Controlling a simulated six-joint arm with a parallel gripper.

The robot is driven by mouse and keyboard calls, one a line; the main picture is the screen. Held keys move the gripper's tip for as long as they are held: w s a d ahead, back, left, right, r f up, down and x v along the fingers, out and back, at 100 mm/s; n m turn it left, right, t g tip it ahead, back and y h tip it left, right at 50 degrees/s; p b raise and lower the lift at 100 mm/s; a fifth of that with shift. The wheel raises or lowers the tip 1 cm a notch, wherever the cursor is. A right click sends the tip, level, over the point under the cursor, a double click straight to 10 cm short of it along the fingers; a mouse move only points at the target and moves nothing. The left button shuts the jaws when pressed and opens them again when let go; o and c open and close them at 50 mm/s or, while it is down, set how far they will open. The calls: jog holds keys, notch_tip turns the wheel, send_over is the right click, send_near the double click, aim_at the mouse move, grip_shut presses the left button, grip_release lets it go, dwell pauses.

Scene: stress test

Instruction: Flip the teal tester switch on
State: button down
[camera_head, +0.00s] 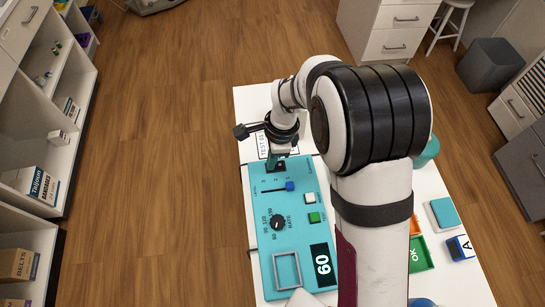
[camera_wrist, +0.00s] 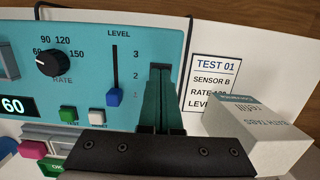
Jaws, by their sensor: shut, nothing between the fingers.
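The teal tester (camera_head: 262,205) lies on the white table, and its face also fills the left of the wrist view (camera_wrist: 190,30). A black switch plate (camera_head: 280,168) is at the tester's far end; the wrist view shows a dark piece of it (camera_wrist: 160,68) just beyond my fingertips. My fingers hide most of the switch, so its lever and position cannot be made out. My gripper (camera_wrist: 162,85) is shut and empty, its dark green fingers together in front of the switch. I cannot tell whether they touch it.
The tester also has a blue slider (camera_wrist: 113,97), a rate knob (camera_head: 277,223), green (camera_head: 314,217) and white (camera_head: 310,198) buttons, and a display (camera_head: 322,265) reading 60. A TEST 01 card (camera_wrist: 216,80) and a white box (camera_wrist: 260,135) are right of my fingers in the wrist view.

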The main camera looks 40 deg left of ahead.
aim_at(280, 165)
jog(key=shift+w+d, duration=0.1)
jog(key=shift+w+d+r, duration=0.1)
jog(key=shift+w+d, duration=0.4)
notch_tip(280, 165, up, 14)
jog(key=w+d, duration=0.1)
jog(key=shift+w+d, duration=0.2)
dwell(0.3)
jog(key=f, duration=0.4)
jog(key=s+a+f, duration=0.1)
jog(key=f, duration=0.4)
jog(key=s+a+f, duration=0.1)
jog(key=f, duration=0.4)
jog(key=shift+s+a, duration=0.2)
jog(key=shift+a, duration=0.05)
